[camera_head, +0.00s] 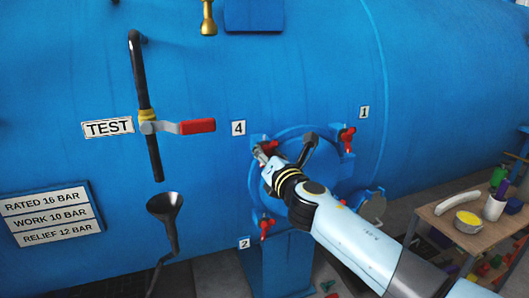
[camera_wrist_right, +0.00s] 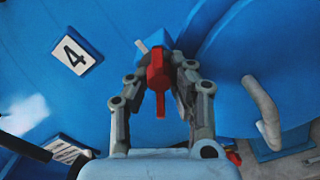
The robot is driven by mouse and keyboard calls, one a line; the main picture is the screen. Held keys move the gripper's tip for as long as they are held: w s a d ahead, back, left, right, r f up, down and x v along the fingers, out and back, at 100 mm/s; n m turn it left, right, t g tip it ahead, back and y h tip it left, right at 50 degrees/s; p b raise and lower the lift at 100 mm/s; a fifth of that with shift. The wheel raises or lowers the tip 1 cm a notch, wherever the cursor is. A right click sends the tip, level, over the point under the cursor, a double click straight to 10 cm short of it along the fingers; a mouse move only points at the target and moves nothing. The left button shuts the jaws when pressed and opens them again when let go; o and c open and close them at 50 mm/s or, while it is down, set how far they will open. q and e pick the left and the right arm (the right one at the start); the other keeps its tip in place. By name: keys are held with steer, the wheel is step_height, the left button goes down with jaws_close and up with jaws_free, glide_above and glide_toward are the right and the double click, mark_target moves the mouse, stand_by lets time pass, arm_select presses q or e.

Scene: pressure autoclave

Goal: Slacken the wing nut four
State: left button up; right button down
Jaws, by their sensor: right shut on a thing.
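The red wing nut four (camera_head: 271,146) sits at the upper left of the round blue door (camera_head: 300,133), beside the plate marked 4 (camera_head: 238,128). My right gripper (camera_head: 261,153) reaches it from the lower right. In the right wrist view the red wing nut (camera_wrist_right: 158,78) stands between the two fingers of my right gripper (camera_wrist_right: 160,73), and the gripper is shut on it. A blue lug and a pale stud end show behind it. The plate marked 4 also shows there (camera_wrist_right: 76,55). My left gripper is not in view.
A dark handle (camera_head: 311,146) stands on the door close to my right gripper. Other red wing nuts are at the upper right (camera_head: 347,138) and lower left (camera_head: 265,226). A red-handled test valve (camera_head: 190,127) and black funnel (camera_head: 165,207) are left. A cluttered bench (camera_head: 430,214) stands right.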

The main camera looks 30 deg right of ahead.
steer(key=shift+s+f+n, duration=0.1)
steer(key=shift+f+n, duration=0.05)
steer(key=shift+n, duration=0.15)
steer(key=c, duration=1.2)
jaws_free()
steer(key=shift+o, duration=0.2)
